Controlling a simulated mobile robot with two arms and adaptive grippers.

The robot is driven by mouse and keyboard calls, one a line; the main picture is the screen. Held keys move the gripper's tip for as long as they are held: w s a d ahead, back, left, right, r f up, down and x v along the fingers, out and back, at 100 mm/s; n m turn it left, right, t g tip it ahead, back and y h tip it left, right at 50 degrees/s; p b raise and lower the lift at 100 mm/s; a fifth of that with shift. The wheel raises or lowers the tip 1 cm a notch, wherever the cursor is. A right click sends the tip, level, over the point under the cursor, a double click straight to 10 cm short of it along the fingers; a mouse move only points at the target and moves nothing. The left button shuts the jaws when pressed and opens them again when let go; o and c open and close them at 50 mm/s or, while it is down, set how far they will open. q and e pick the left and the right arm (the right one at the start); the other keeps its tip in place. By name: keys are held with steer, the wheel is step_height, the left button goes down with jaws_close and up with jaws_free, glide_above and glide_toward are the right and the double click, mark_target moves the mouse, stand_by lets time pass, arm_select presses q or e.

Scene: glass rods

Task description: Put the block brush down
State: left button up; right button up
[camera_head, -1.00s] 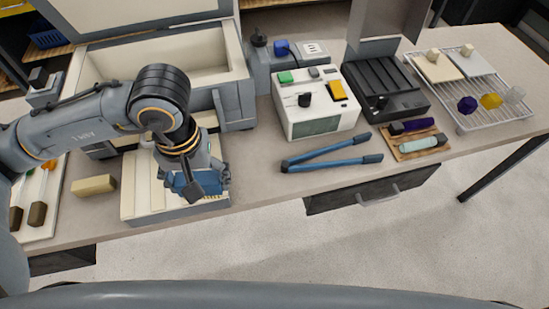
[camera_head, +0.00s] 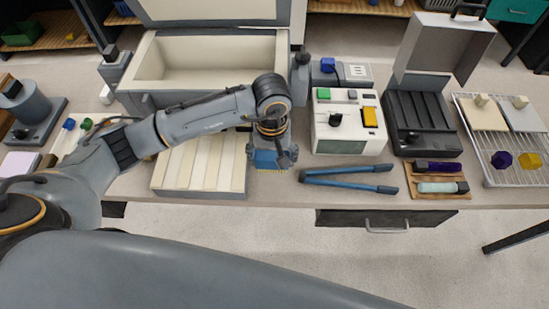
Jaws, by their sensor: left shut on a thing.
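My left gripper (camera_head: 270,148) reaches in from the left and points down near the front of the bench. It is shut on the block brush (camera_head: 267,161), a blue block with pale yellowish bristles along its lower edge. The brush is at the right end of the cream slatted tray (camera_head: 200,163), left of the blue long-handled tool. I cannot tell whether the bristles touch the bench top. My right gripper is not in view.
Blue tongs-like handles (camera_head: 350,185) lie just right of the brush. Behind them stands a cream control box (camera_head: 347,145). A large open cream bin (camera_head: 210,65) is behind my arm. Further right are a black slotted unit (camera_head: 422,125) and a wire rack (camera_head: 515,175).

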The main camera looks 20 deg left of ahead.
mark_target(274, 164)
arm_select(q)
steer(key=shift+w+f, duration=0.3)
steer(key=shift+f, duration=0.05)
steer(key=shift+w+f, duration=0.4)
steer(key=shift+f, duration=0.05)
step_height(274, 164, down, 2)
steer(key=shift+f+p, duration=0.1)
steer(key=shift+p, duration=1.05)
steer(key=shift+f, duration=0.45)
steer(key=shift+f+b, duration=0.25)
steer(key=shift+b, duration=0.05)
steer(key=o, duration=1.1)
steer(key=shift+r, duration=0.1)
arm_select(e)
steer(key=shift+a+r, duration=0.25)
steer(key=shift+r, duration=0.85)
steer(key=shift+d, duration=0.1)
